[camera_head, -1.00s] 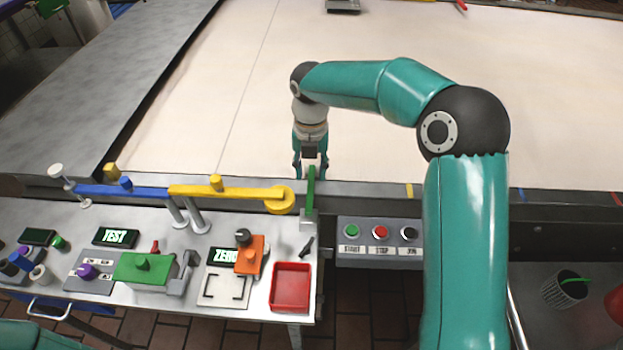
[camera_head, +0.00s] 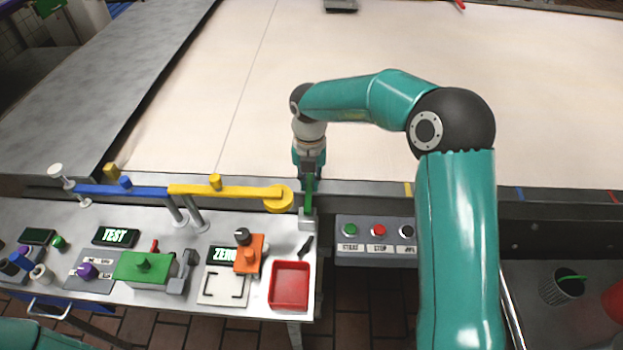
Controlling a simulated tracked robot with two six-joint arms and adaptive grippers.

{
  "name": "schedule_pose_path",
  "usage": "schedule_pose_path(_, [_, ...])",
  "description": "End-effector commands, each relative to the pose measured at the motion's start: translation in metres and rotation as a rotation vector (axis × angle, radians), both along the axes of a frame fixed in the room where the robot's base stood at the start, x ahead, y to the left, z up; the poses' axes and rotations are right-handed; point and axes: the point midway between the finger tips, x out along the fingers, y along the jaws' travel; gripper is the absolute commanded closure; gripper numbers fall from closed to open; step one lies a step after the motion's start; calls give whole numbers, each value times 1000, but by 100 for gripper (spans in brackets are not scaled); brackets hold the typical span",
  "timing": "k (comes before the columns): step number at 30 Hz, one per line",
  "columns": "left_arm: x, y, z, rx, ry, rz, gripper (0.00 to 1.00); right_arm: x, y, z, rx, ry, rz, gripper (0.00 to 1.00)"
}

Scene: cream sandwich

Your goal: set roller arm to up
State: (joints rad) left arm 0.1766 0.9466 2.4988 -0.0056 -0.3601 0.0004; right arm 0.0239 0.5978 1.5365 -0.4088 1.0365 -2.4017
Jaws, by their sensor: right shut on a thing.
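A green upright lever (camera_head: 308,196) stands on a small metal block (camera_head: 307,220) at the right end of the metal table, by the belt's near edge. My right gripper (camera_head: 309,178) reaches down over the belt's edge and is shut on the upper part of this lever; the wrist hides part of the fingers. Just left of it, a long yellow bar (camera_head: 225,190) with a round disc at its end (camera_head: 279,198) lies level, in line with a blue bar (camera_head: 125,190). No label marks which part is the roller arm. My left gripper is out of view.
A panel with START and STOP buttons (camera_head: 375,248) sits right of the lever. A red tray (camera_head: 289,287), an orange block (camera_head: 250,254) and a green block (camera_head: 142,266) stand on the table in front. The wide pale belt (camera_head: 220,90) behind is mostly clear.

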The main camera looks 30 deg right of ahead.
Motion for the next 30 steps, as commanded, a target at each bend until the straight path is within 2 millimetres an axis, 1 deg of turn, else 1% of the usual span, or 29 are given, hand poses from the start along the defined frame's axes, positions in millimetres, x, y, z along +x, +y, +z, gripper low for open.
schedule_pose_path(5, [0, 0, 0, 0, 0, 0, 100, 0, -1, 0, -1, 1, 0, 100])
schedule_pose_path(6, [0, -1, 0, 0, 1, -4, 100, -1, -10, 0, -2, 1, -7, 100])
schedule_pose_path(8, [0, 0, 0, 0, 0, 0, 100, 0, -5, 0, -2, 1, -3, 100])
schedule_pose_path(14, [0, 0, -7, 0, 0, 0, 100, -1, -2, 1, -18, -23, 0, 100])
schedule_pose_path(20, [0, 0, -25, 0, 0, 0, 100, -1, -1, 7, -63, -100, 1, 100])
schedule_pose_path(30, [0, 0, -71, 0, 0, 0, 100, -7, 3, 25, -192, -312, 3, 100])
